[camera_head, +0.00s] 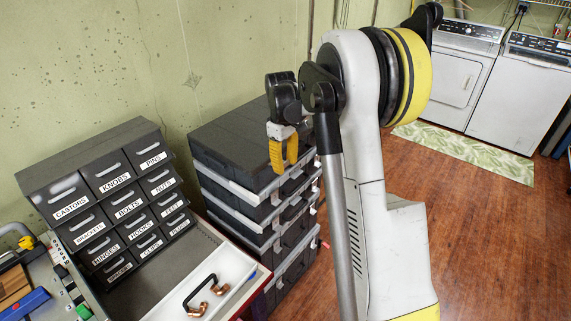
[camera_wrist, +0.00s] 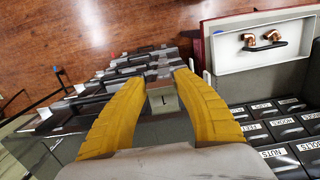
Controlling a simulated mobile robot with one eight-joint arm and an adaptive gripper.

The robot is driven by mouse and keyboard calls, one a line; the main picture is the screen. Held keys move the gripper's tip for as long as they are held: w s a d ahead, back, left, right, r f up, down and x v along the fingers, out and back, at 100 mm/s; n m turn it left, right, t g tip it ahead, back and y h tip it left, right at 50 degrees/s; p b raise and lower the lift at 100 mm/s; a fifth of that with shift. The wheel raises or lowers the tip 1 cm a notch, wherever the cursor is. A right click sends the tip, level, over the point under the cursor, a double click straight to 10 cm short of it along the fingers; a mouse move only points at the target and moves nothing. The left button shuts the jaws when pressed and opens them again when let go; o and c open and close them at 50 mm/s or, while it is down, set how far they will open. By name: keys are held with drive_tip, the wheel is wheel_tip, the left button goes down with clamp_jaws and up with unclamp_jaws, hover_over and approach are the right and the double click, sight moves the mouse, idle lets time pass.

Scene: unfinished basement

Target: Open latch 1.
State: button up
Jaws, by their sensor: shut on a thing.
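A stack of dark grey cases (camera_head: 232,138) with light grey edges and several latches stands by the wall in the head view. My gripper (camera_head: 284,164) has yellow fingers and hangs at the upper front edge of this stack. In the wrist view my gripper (camera_wrist: 160,79) has its fingers on both sides of a light latch marked "1" (camera_wrist: 164,100). The fingers are shut on this latch. In the head view the latch is hidden by the fingers. I cannot tell its exact angle.
A drawer cabinet (camera_head: 110,205) with labelled drawers stands left of the stack. A white tray (camera_head: 232,270) in front holds copper fittings (camera_head: 197,309) and a black handle (camera_head: 200,291). A washer and dryer (camera_head: 450,70) stand far right.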

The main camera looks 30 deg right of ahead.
drive_tip(key=shift+w+a+r+g+h+p, duration=0.1)
drive_tip(key=shift+r+g+h, duration=0.15)
drive_tip(key=shift+g, duration=0.4)
drive_tip(key=shift+w+r+g+h+p, duration=0.15)
drive_tip(key=shift+r+g+h, duration=0.15)
drive_tip(key=shift+g, duration=0.4)
drive_tip(key=shift+w+a+r+g+h+p, duration=0.1)
drive_tip(key=shift+r+g+h, duration=0.15)
drive_tip(key=shift+g, duration=0.4)
drive_tip(key=o, duration=1.1)
drive_tip(key=shift+c, duration=0.2)
drive_tip(key=shift+w+r, duration=0.1)
drive_tip(key=shift+r, duration=0.05)
drive_tip(key=v, duration=1.1)
drive_tip(key=shift+w+r, duration=0.25)
drive_tip(key=shift+r, duration=0.05)
